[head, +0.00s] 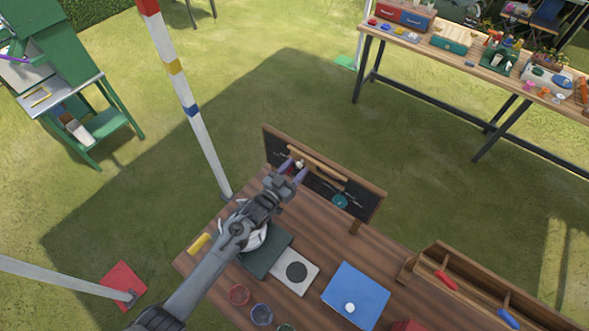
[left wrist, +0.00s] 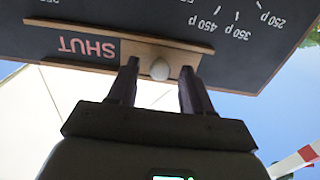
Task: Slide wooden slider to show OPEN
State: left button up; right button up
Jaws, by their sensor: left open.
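The dark sign board (head: 358,197) with a wooden frame stands upright at the back edge of the wooden table. The wooden slider shows in the left wrist view (left wrist: 146,57), where the picture is upside down. It has a pale round knob (left wrist: 160,69). The word SHUT (left wrist: 89,48) shows in pink beside the slider; no OPEN is visible. My left gripper (head: 293,166) is at the board's left part. Its open fingers (left wrist: 159,84) stand on either side of the knob, with gaps visible. My right gripper is not in view.
The table (head: 215,249) holds a blue box (head: 356,294), a white plate with a dark disc (head: 296,272) and small jars (head: 262,314). A wooden tray (head: 437,252) is at the right. A striped pole (head: 182,93) rises left of the board.

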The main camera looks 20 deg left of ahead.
pick_arm(q)
grip_shut()
jog(key=s+d, duration=0.1)
jog(key=d, duration=0.5)
jog(key=s+d, duration=0.1)
jog(key=d, duration=0.2)
jog(key=shift+s+d, duration=0.3)
jog(key=shift+d, duration=0.1)
jog(key=shift+c, duration=2.3)
grip_release()
jog(key=o, duration=0.5)
jog(key=shift+d, duration=0.1)
jog(key=shift+c, duration=0.2)
jog(key=shift+s, duration=0.1)
